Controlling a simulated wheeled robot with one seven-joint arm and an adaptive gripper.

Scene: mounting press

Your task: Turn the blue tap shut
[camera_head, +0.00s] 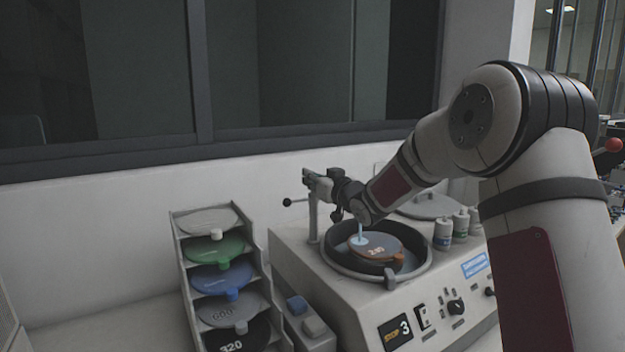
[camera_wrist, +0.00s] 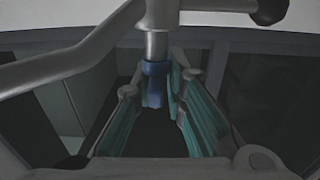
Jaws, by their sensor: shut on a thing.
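The blue tap (camera_wrist: 155,82) sits on a metal pipe in the wrist view, between my gripper's teal-padded fingers. My gripper (camera_wrist: 160,108) is shut on it, with one finger on each side. In the head view my gripper (camera_head: 322,182) reaches left over the back of the press, by a metal post with a black-knobbed lever. The tap is hidden there by my gripper and wrist. A pale blue streak (camera_head: 361,228), which looks like running water, comes down on the disc marked 240 (camera_head: 377,251) in the round bowl.
The press (camera_head: 345,300) has a dark bowl (camera_head: 335,262), a display reading 3 and knobs in front. A rack (camera_head: 181,262) of coloured discs stands left. Small bottles (camera_head: 443,234) stand right of the bowl. A wall and dark window are behind.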

